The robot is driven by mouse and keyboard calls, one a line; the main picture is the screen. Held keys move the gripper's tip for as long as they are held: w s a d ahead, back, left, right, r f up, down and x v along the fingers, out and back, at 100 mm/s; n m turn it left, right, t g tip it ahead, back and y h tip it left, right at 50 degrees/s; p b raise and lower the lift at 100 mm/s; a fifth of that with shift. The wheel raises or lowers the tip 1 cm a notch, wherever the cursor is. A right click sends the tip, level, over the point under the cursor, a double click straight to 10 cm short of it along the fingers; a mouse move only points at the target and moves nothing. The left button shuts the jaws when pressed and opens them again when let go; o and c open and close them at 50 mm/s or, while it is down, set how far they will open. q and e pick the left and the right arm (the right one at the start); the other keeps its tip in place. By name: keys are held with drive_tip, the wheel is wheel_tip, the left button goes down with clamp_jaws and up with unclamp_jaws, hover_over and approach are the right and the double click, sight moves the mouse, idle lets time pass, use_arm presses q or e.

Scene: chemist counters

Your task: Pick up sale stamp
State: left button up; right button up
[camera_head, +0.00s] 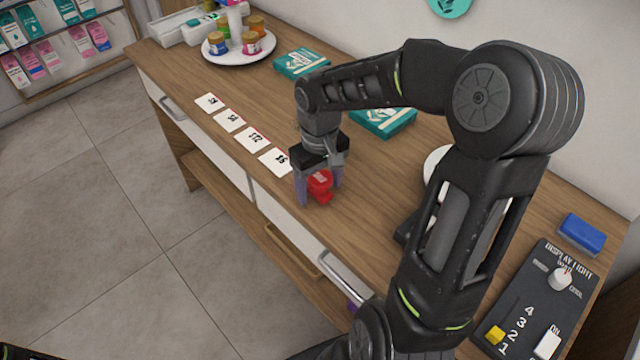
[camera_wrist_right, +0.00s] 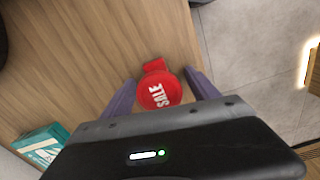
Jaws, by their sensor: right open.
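The red sale stamp (camera_head: 320,184) stands on the wooden counter near its front edge. In the right wrist view the stamp (camera_wrist_right: 158,92) shows its round top with the word SALE. My right gripper (camera_head: 320,190) points down over the stamp, with one finger on each side of it. In the right wrist view the right gripper (camera_wrist_right: 162,92) is open, and gaps show between the stamp and both fingers. My left gripper is not in view.
Several white price cards (camera_head: 255,138) lie in a row left of the stamp. Teal boxes (camera_head: 301,63) and a round white tray (camera_head: 239,50) with jars stand farther back. A dark control panel (camera_head: 540,305) and a blue block (camera_head: 582,233) are at the right.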

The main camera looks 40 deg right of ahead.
idle(0.4)
drive_tip(key=c, duration=1.4)
